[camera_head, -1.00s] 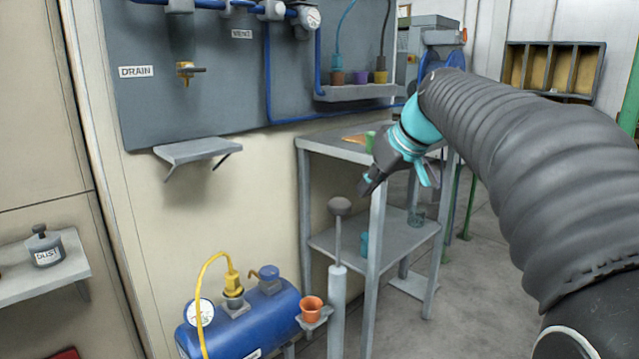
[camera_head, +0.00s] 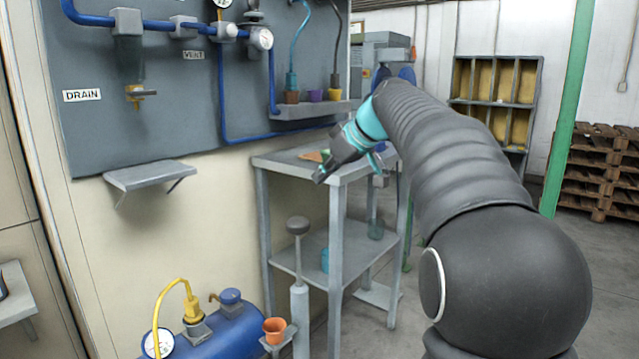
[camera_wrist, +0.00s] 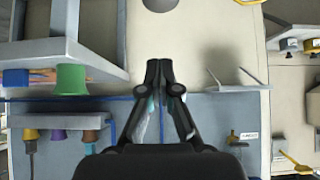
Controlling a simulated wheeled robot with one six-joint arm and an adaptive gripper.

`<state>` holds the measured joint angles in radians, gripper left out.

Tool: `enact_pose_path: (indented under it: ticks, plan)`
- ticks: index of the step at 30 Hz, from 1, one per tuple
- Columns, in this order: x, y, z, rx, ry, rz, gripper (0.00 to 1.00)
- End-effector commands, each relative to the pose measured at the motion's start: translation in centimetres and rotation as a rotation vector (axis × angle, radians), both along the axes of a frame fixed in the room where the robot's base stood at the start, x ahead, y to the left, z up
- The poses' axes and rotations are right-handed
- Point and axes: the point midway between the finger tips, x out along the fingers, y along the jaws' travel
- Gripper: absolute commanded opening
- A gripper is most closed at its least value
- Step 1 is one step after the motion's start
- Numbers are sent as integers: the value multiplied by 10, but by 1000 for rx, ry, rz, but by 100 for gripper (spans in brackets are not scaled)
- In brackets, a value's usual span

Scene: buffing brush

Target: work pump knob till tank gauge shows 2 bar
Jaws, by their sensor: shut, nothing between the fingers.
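The pump knob (camera_head: 298,225) is a grey rounded cap on top of a thin rod above the pale upright pump cylinder (camera_head: 300,318). In the wrist view a grey round shape that looks like the knob (camera_wrist: 160,4) is cut by the top edge. The blue tank (camera_head: 228,335) stands left of the pump. Its white gauge (camera_head: 158,344) is partly cut off at the bottom, and its reading is too small to tell. My gripper (camera_head: 321,179) is shut and empty, pointing down-left, above and slightly right of the knob, apart from it. The wrist view shows its fingertips together (camera_wrist: 159,66).
A grey two-level table (camera_head: 290,164) stands right behind the pump. An orange cup (camera_head: 274,328) sits on a bracket between tank and pump. A small wall shelf (camera_head: 150,175) and a yellow hose (camera_head: 160,300) are at left. Open floor lies at right.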

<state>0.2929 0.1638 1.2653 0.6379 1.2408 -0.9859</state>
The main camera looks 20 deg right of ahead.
Motion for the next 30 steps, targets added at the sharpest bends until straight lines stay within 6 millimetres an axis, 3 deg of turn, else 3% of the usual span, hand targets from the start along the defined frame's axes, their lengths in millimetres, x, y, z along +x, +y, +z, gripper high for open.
enact_pose_path:
  ticks: [13,21,30]
  plan:
    - [47,35,-59,0,2,1,0]
    - [45,33,-91,0,2,-1,0]
    - [45,33,-97,0,1,-1,0]
